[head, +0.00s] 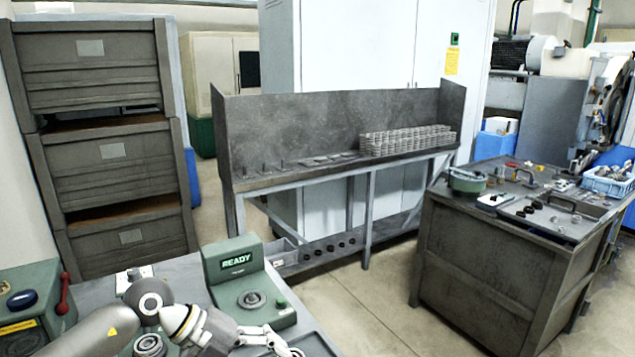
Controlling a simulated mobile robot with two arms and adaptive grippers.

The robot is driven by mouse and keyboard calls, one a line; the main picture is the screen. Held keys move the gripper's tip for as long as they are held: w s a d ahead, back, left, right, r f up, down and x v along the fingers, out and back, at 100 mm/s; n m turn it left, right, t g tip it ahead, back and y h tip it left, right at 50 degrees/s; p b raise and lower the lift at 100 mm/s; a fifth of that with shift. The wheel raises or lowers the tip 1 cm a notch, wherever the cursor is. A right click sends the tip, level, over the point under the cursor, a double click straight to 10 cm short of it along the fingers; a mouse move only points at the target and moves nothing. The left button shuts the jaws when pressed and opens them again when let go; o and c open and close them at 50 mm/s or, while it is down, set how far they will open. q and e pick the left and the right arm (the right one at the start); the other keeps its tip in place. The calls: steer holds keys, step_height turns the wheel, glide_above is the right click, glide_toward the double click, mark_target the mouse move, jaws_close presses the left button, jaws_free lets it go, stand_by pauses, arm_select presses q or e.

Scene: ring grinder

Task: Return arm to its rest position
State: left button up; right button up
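My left arm reaches in from the bottom left, low over the grey workbench. Its gripper (280,343) is at the bottom edge, just in front of the green READY device (233,262). The gripper's fingers are partly cut off by the picture's edge, and I cannot tell whether they are open or shut. I see nothing clearly held in it. The READY device has a round metal ring or seat on its base and a green button at its right. My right gripper is not in view.
A green box with a red lever (66,294) stands at the far left. Behind are stacked grey crates (110,155) and a rack (290,125) with many stacked rings. A dark cabinet (480,262) with parts on top stands right. Open floor lies between bench and cabinet.

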arm_select(q)
steer(key=s+d+r+n+t+h, duration=0.2)
steer(key=d+r+n+t+h, duration=0.3)
steer(key=d+r+h, duration=0.6)
steer(key=w+a+f+n+t+y, duration=0.1)
steer(key=w+a+n+t+y, duration=0.2)
steer(key=a+n+t+y, duration=0.5)
steer(key=w+a+f+n+t+y, duration=0.1)
steer(key=w+a+n+t+y, duration=0.1)
steer(key=a+n+t+y, duration=0.55)
steer(key=s+a+f+n+g+y, duration=0.2)
steer(key=f+n+g, duration=0.15)
steer(key=f, duration=0.25)
steer(key=s+a+f+n+g+y, duration=0.2)
steer(key=a+f+n+g+y, duration=0.15)
steer(key=f, duration=0.35)
steer(key=s+f+n+g+h, duration=0.1)
steer(key=s+f+g, duration=0.4)
steer(key=s+f, duration=0.5)
steer(key=s+f+g, duration=0.6)
steer(key=s, duration=0.7)
step_height(320, 180, down, 26)
steer(key=s+g, duration=0.1)
steer(key=s, duration=0.1)
steer(key=s+a+f+g, duration=0.1)
steer(key=s+a+f, duration=0.3)
steer(key=s+f, duration=1.1)
steer(key=shift+s+f, duration=0.15)
steer(key=shift+s, duration=0.5)
